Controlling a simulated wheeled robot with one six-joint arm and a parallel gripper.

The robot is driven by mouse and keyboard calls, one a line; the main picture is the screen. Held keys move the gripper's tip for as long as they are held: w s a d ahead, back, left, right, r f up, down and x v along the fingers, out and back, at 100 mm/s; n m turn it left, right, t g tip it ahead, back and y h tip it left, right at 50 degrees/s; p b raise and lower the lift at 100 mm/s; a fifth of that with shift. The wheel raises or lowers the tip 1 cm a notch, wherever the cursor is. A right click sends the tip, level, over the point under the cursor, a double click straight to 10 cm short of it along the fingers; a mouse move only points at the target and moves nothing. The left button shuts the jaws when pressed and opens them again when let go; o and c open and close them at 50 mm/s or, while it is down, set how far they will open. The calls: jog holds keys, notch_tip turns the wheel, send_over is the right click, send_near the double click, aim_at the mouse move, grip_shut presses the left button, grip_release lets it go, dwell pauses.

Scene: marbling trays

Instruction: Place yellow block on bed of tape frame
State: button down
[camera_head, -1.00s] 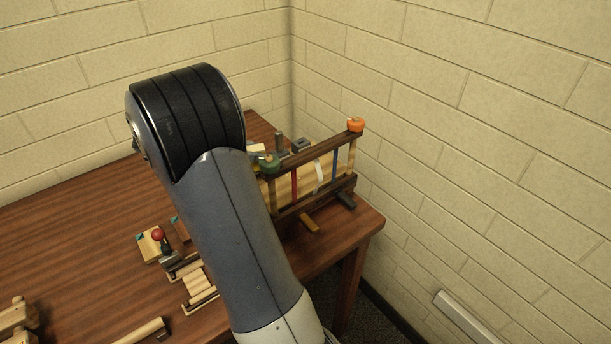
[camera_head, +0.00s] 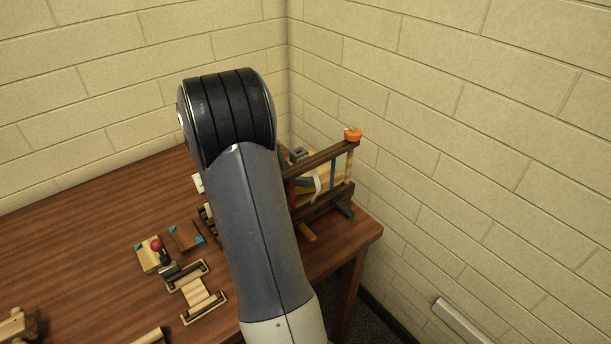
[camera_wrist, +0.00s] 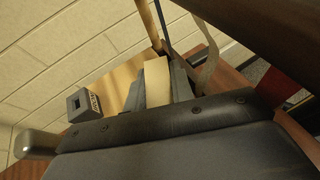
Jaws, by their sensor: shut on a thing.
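The tape frame (camera_head: 320,158) is a dark wooden stand on the table's right corner, with an orange knob and upright coloured tapes. Its pale wooden bed (camera_wrist: 121,82) lies behind the tapes. My gripper (camera_wrist: 159,74) is shut on the yellow block (camera_wrist: 156,84), which looks pale between the dark fingers. In the wrist view the block is over or at the bed; I cannot tell whether it touches. In the head view my arm hides the frame's left end, and a bit of yellow shows behind the tapes.
A grey block with a square hole (camera_wrist: 83,104) stands beside the bed. Left of my arm lie a tan block (camera_head: 148,257) with a red-knobbed tool, a brown block (camera_head: 186,238) and a small wooden rack (camera_head: 199,293). Brick walls close in behind and right.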

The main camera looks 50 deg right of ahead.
jog(key=shift+f, duration=0.15)
jog(key=c, duration=1.5)
grip_release()
jog(key=shift+w+a+r, duration=0.2)
jog(key=shift+r, duration=0.05)
jog(key=b+v, duration=0.1)
jog(key=v, duration=1)
jog(key=shift+w+a+r, duration=0.1)
jog(key=shift+a+r, duration=0.05)
jog(key=shift+a, duration=0.1)
jog(key=shift+d, duration=0.1)
